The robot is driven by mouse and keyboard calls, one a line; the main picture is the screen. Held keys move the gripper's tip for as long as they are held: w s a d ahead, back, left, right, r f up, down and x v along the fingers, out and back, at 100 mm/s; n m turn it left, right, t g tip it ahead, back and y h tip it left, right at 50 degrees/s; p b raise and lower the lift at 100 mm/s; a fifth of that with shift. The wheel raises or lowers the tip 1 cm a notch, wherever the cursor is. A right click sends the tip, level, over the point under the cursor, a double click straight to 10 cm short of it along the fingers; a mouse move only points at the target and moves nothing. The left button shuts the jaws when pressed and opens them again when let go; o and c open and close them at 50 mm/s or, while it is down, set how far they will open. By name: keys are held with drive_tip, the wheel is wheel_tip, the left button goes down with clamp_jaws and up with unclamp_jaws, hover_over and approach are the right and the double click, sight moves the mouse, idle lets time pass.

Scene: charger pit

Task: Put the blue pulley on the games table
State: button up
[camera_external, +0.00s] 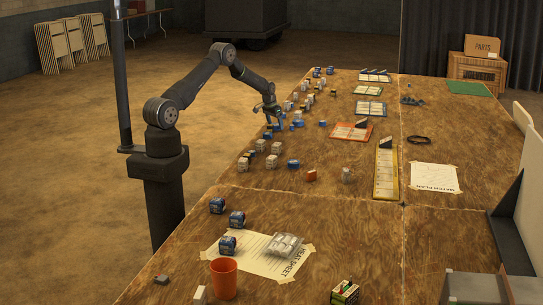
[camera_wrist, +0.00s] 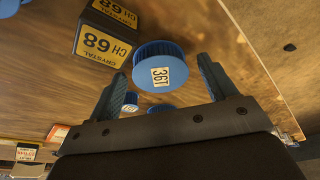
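A blue pulley (camera_wrist: 160,68) with a toothed rim and a white "36T" label shows in the wrist view, between and just beyond my fingertips. My gripper (camera_wrist: 162,66) is open, one finger on each side of the pulley; I cannot tell if either touches it. In the external view my gripper (camera_external: 272,115) is low over the left edge of the wooden table (camera_external: 330,205), among small blue and grey items. The pulley cannot be made out clearly there. No label in the frames tells which tabletop section is the games table.
A black box labelled "CRYSTAL CH 68" (camera_wrist: 103,38) stands close beside the pulley. Other blue round parts (camera_wrist: 130,101) lie near the fingers. An orange cup (camera_external: 224,278), a heat sheet (camera_external: 268,256) and a yellow board (camera_external: 386,172) are on the table. Bare wood lies centrally.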

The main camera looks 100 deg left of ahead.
drive_tip(key=shift+r, duration=0.1)
drive_tip(key=v, duration=1.2)
drive_tip(key=x, duration=1.2)
drive_tip(key=shift+r, duration=1.4)
drive_tip(key=shift+f, duration=0.1)
